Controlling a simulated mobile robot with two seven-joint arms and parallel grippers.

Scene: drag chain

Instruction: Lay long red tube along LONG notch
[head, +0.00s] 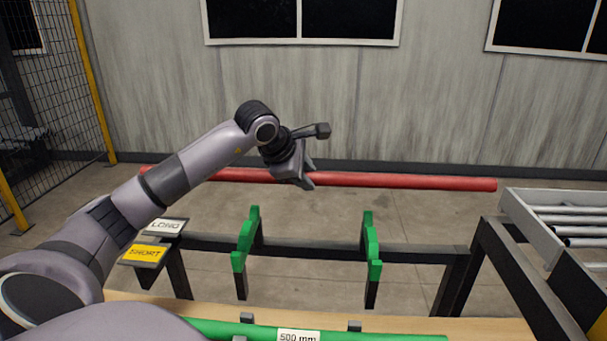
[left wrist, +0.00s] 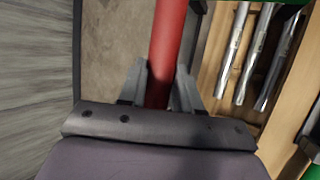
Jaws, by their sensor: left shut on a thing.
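A long red tube (head: 400,181) is held level in the air by my left gripper (head: 308,178). The jaws are shut around it near its middle, and its ends stick out to both sides. In the left wrist view the red tube (left wrist: 168,45) runs between the two fingers of the left gripper (left wrist: 160,85). A rack with two green notched brackets (head: 243,240) (head: 371,245) stands below and nearer, apart from the tube. A white LONG label (head: 165,226) and a yellow SHORT label (head: 146,253) sit at the rack's left end. My right gripper is not in view.
A green tube with a 500 mm label (head: 298,336) lies on the wooden table (head: 480,327) in front. A roller conveyor (head: 560,215) stands at the right. A yellow-posted mesh fence (head: 92,80) is at the left.

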